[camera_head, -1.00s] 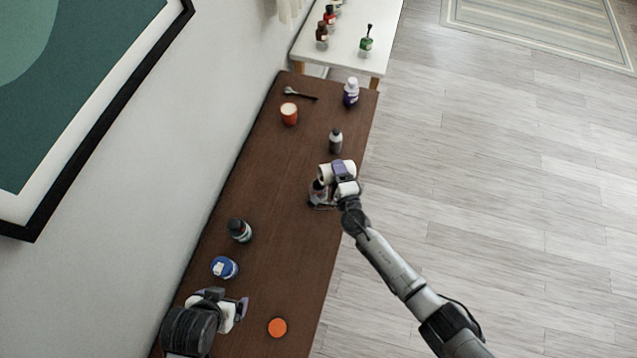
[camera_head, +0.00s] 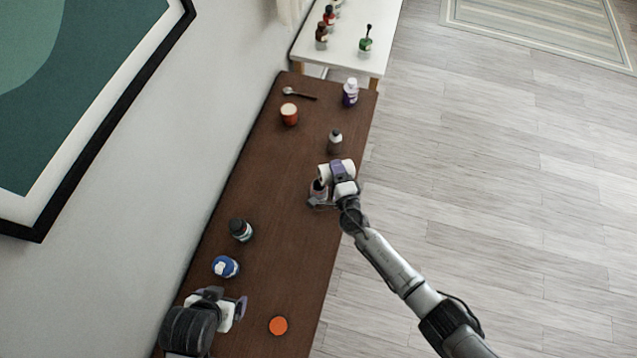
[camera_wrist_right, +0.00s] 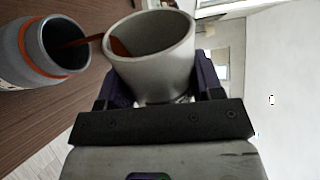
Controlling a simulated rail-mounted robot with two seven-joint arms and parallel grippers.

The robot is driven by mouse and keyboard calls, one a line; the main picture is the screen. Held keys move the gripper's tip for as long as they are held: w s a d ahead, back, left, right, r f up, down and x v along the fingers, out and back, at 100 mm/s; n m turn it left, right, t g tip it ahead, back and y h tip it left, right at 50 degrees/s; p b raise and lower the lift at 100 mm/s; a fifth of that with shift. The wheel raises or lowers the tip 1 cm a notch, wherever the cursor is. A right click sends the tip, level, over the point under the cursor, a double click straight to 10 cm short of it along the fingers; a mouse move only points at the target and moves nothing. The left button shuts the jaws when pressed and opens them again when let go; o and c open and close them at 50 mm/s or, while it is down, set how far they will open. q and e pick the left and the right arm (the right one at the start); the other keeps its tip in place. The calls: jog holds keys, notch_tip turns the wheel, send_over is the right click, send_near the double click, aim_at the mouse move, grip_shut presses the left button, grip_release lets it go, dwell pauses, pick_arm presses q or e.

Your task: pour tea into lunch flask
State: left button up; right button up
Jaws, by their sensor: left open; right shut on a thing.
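My right gripper (camera_wrist_right: 155,90) is shut on a cream cup (camera_wrist_right: 160,65), tilted to the left in the right wrist view. Brown tea (camera_wrist_right: 118,46) shows at the cup's lower lip, and a stream of it reaches into the mouth of the grey lunch flask (camera_wrist_right: 30,60). The flask has an orange ring below its rim and is open. In the head view the cup (camera_head: 323,172) is above the flask (camera_head: 318,189), partly hidden by my right gripper (camera_head: 332,181). An orange lid (camera_head: 278,326) lies on the table. My left gripper (camera_head: 238,306) is open and empty at the lower left.
On the brown table (camera_head: 275,190) stand a dark bottle (camera_head: 241,230), a blue-and-white container (camera_head: 225,267), a grey bottle (camera_head: 335,141), a purple bottle (camera_head: 350,93), an orange cup (camera_head: 289,115) and a spoon (camera_head: 299,94). A wall runs along the left.

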jog(key=shift+a+r+n+p, duration=0.1)
jog(key=shift+r+n+p, duration=0.05)
jog(key=shift+n+p, duration=0.2)
dwell(0.3)
jog(key=shift+a+r+n+p, duration=0.1)
jog(key=shift+n+p, duration=0.15)
jog(key=shift+p, duration=0.2)
